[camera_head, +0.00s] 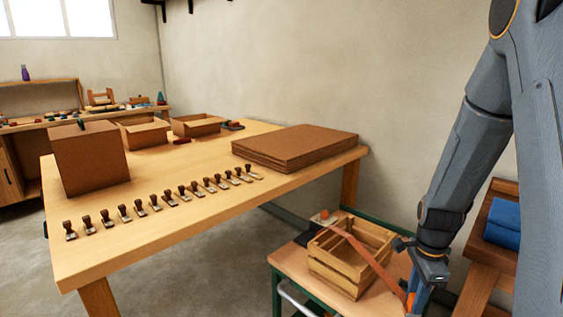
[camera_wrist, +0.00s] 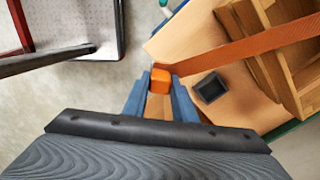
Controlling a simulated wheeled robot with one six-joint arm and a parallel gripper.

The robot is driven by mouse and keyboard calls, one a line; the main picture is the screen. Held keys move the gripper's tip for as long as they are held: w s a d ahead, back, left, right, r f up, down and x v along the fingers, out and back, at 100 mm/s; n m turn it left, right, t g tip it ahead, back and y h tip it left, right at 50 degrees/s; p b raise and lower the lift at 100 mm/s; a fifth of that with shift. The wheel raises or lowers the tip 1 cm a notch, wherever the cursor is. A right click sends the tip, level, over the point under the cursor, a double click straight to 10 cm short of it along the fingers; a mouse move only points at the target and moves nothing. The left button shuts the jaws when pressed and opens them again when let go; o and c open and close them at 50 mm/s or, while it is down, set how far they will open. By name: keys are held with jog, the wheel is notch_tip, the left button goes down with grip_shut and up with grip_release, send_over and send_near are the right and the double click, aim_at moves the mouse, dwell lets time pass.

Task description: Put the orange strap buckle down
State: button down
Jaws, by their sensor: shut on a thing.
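The orange strap buckle (camera_wrist: 160,80) sits between the two blue fingers of my gripper (camera_wrist: 160,98) in the wrist view. My gripper is shut on it. In the head view the buckle shows as a small orange patch (camera_head: 410,301) beside my gripper (camera_head: 416,300), partly hidden by it. A brown-orange strap (camera_head: 366,255) runs from the buckle up across the wooden crate (camera_head: 345,277). The strap also shows in the wrist view (camera_wrist: 245,48). The buckle appears near the right front side of the cart top (camera_head: 290,260); I cannot tell whether it touches the top.
A small dark square tray (camera_wrist: 210,88) lies beside the crate. A small orange piece (camera_head: 324,214) is at the crate's far side. The long workbench (camera_head: 150,235) holds a row of stamps, boxes and stacked brown sheets. Folded blue cloths (camera_head: 502,222) lie on a wooden stand at right.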

jog(key=a+f+n+p, duration=0.1)
jog(key=a+f+n, duration=0.1)
jog(key=a+n, duration=0.5)
jog(key=a+f+n+p, duration=0.1)
jog(key=a+f+n, duration=0.2)
jog(key=a+n, duration=0.5)
jog(key=shift+s+n+p, duration=0.25)
jog(key=shift+n+p, duration=0.1)
jog(key=shift+n, duration=1.75)
jog(key=shift+a+f, duration=0.1)
